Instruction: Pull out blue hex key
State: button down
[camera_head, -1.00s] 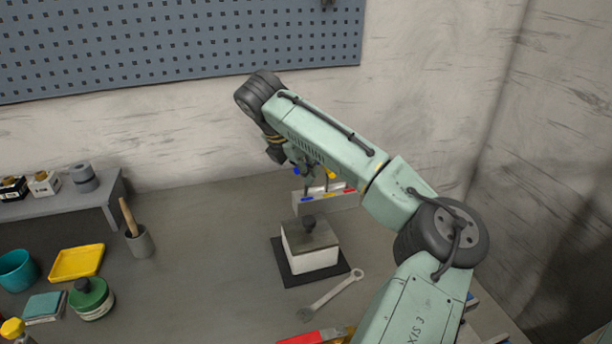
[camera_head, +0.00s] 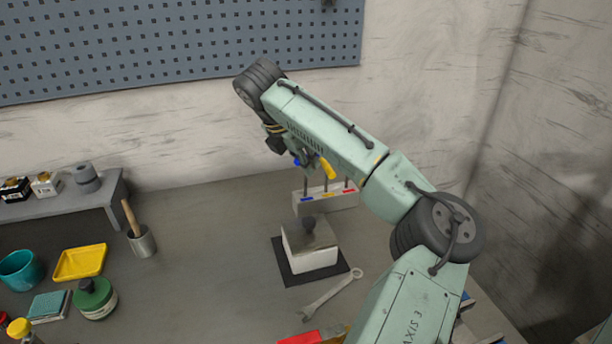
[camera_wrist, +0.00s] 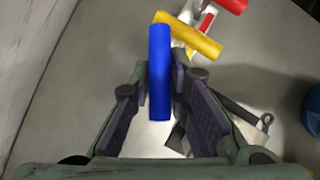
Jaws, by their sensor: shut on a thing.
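The blue hex key has a thick blue handle (camera_wrist: 159,72), which stands between my fingers in the wrist view. In the head view a bit of blue (camera_head: 297,162) shows beside my gripper. My gripper (camera_wrist: 160,85) is shut on this handle. A dark shaft (camera_head: 306,185) runs from below it toward the blue-marked end of the white holder (camera_head: 335,200); I cannot tell whether its tip is still inside. The yellow hex key (camera_head: 327,169) stands in the holder next to it. A red handle (camera_wrist: 233,4) is at the wrist view's top edge.
A white block with a grey top (camera_head: 311,258) sits on a black mat (camera_head: 287,270) in front of the holder. A yellow tray (camera_head: 80,262) and a cup with a wooden-handled tool (camera_head: 142,242) stand left. The table between is clear.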

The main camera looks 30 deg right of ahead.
jog(key=shift+r, duration=2)
jog(key=shift+s, duration=0.1)
